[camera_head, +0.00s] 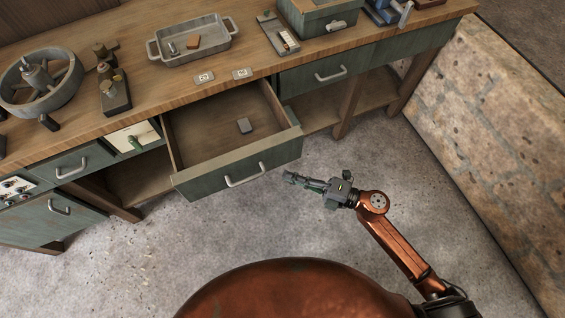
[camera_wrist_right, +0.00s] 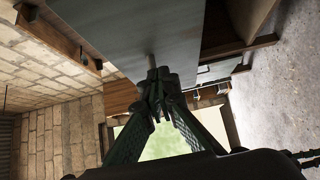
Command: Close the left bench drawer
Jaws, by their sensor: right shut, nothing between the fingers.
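The bench drawer (camera_head: 232,170) stands pulled far out, its green front and metal handle (camera_head: 246,176) facing me. My right gripper (camera_head: 290,178) is shut and empty, just off the right part of the drawer front, to the right of the handle. In the right wrist view, the closed fingertips (camera_wrist_right: 157,76) point toward a grey-green panel (camera_wrist_right: 130,30), which looks like the drawer front. I cannot tell whether they touch it. My left gripper is not in view.
The wooden bench top (camera_head: 130,62) holds a grey tray (camera_head: 195,42), a flywheel (camera_head: 40,80) and a green box (camera_head: 318,14). Another drawer (camera_head: 325,76) to the right is shut. A stone wall (camera_head: 500,120) stands at the right. The floor before the bench is clear.

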